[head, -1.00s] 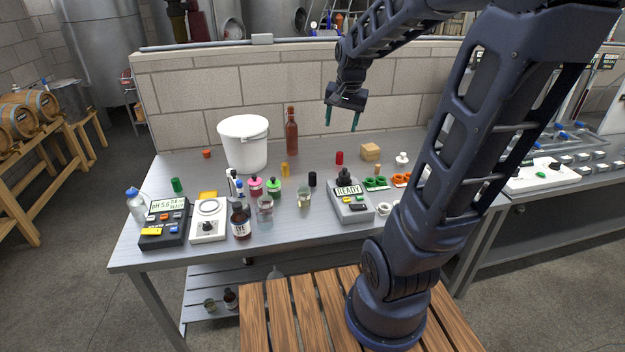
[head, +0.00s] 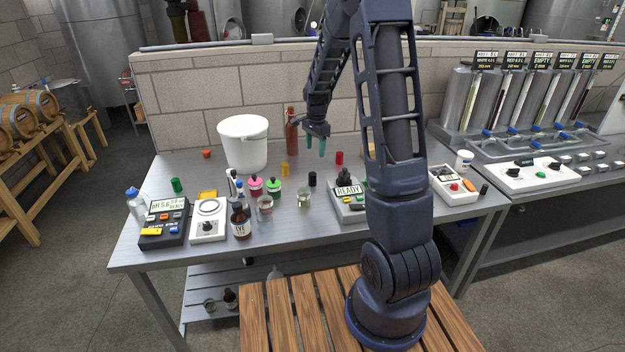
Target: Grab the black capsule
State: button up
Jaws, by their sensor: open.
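The black capsule (head: 312,179) is a small dark cylinder upright on the grey metal table (head: 215,180), just behind a small glass beaker (head: 303,200). My gripper (head: 316,148) hangs above the table, fingers pointing down and apart, with nothing between them. In the picture it is straight above the black capsule and clear of it. A second small black cylinder (head: 484,189) stands near the table's right end; I cannot tell whether it is also a capsule.
A red capsule (head: 339,158) and a yellow one (head: 285,169) stand close by. A display device (head: 347,205) is to the right, bottles with pink and green collars to the left. A brown bottle (head: 292,132) stands behind, beside my gripper, and a white bucket (head: 243,146) farther left.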

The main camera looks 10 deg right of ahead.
jog(key=m, duration=0.1)
send_over(312, 173)
jog(key=f, duration=0.5)
jog(key=shift+w+d+f, duration=0.1)
jog(key=shift+w+f, duration=0.15)
jog(key=shift+f, duration=0.05)
notch_tip(312, 173, down, 5)
jog(key=shift+r, duration=0.1)
jog(key=shift+s+f, duration=0.2)
jog(key=shift+f, duration=1.2)
jog(key=shift+s+f, duration=0.2)
jog(key=shift+f, duration=1.2)
jog(key=c, duration=0.7)
